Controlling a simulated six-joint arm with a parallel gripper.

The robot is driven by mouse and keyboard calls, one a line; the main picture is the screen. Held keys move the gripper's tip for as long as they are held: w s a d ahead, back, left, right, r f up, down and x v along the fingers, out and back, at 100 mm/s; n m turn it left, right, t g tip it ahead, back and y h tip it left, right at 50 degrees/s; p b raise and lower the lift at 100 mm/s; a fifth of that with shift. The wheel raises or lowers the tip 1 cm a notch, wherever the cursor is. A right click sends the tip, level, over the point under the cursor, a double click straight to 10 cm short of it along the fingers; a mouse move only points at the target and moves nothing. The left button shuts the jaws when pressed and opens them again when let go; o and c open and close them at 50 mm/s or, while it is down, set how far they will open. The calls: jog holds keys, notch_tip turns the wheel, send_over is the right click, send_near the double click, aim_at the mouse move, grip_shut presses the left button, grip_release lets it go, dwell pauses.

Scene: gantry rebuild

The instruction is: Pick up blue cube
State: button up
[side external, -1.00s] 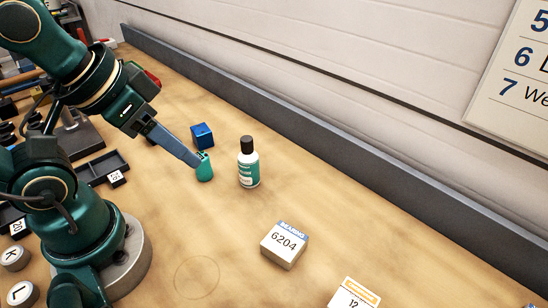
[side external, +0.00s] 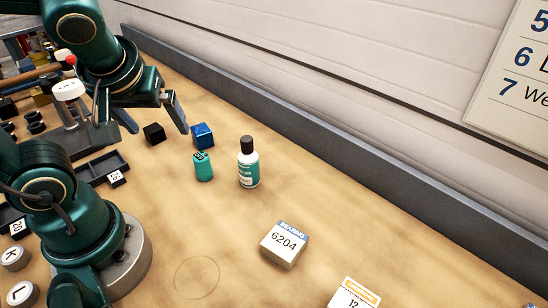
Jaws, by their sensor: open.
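The blue cube (side external: 202,135) sits on the wooden bench, behind a small teal container and left of a white bottle. My gripper (side external: 157,124) is up and to the left of the blue cube, above a black cube (side external: 154,133). Its two fingers are spread wide with nothing between them. The right finger ends close to the blue cube in the picture, but I cannot tell how far above the bench it is.
The teal container (side external: 203,166) and the white bottle (side external: 249,162) stand in front and to the right. A box marked 6204 (side external: 284,244) lies nearer. A grey rail (side external: 330,141) runs along the wall. Black trays (side external: 103,166) are at left. The bench's middle is mostly clear.

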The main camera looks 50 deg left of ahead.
jog(key=w+a+n+g+y, duration=0.1)
jog(key=w+a+n+y, duration=0.1)
jog(key=a+n+y, duration=0.15)
jog(key=y, duration=0.4)
send_over(202, 131)
jog(key=s+d, duration=0.3)
jog(key=d, duration=0.1)
jog(key=shift+m+t, duration=0.6)
jog(key=shift+m, duration=0.25)
jog(key=shift+w+d+f, duration=0.2)
jog(key=shift+f, duration=1.65)
jog(key=shift+w+d+f, duration=0.25)
jog(key=shift+f, duration=1.6)
jog(key=shift+w+d+f, duration=0.2)
jog(key=shift+f, duration=1.65)
jog(key=x, duration=0.5)
grip_shut()
